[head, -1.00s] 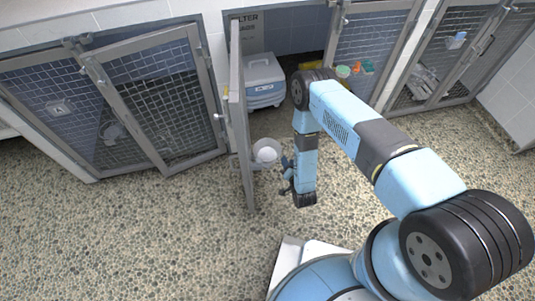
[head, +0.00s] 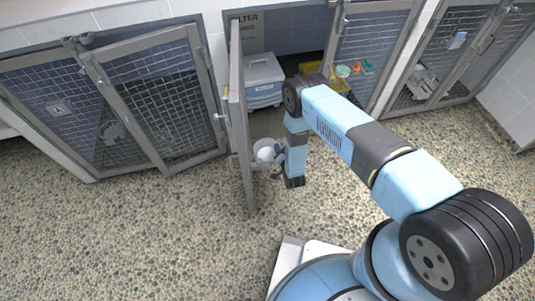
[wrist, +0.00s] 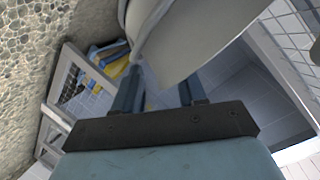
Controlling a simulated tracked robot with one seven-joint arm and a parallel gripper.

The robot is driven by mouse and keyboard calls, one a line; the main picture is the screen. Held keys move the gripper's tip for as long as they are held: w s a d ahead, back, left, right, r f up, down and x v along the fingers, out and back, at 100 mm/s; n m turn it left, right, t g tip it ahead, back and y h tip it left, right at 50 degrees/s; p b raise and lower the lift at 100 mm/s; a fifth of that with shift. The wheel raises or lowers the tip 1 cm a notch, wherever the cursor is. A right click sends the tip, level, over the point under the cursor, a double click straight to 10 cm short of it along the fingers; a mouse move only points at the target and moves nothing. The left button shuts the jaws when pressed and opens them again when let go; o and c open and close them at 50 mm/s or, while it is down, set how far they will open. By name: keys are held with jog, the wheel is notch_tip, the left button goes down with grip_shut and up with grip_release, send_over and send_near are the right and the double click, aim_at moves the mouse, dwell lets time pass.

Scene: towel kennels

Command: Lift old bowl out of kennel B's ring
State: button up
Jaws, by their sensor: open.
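The pale bowl (head: 266,149) sits in a ring on the inner side of the open kennel door (head: 243,150), near the kennel's front opening. My gripper (head: 279,158) is just right of the bowl, close against it, with the arm reaching down from the right. In the wrist view the bowl (wrist: 205,30) fills the upper middle, its edge reaching between my two open fingers (wrist: 160,92). Whether either finger touches it I cannot tell. A grey curved bar, perhaps the ring (wrist: 151,28), runs along the bowl's left side. The rest of the ring is mostly hidden.
A white and blue box (head: 264,78) stands inside the open kennel. A yellow tray (head: 313,68) with small coloured items lies at its right. The kennel marked A (head: 60,109) is left, its mesh door shut. The pebbled floor in front is clear.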

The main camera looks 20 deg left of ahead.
jog(key=shift+c, duration=0.3)
grip_shut()
jog(key=shift+r, duration=0.1)
dwell(0.4)
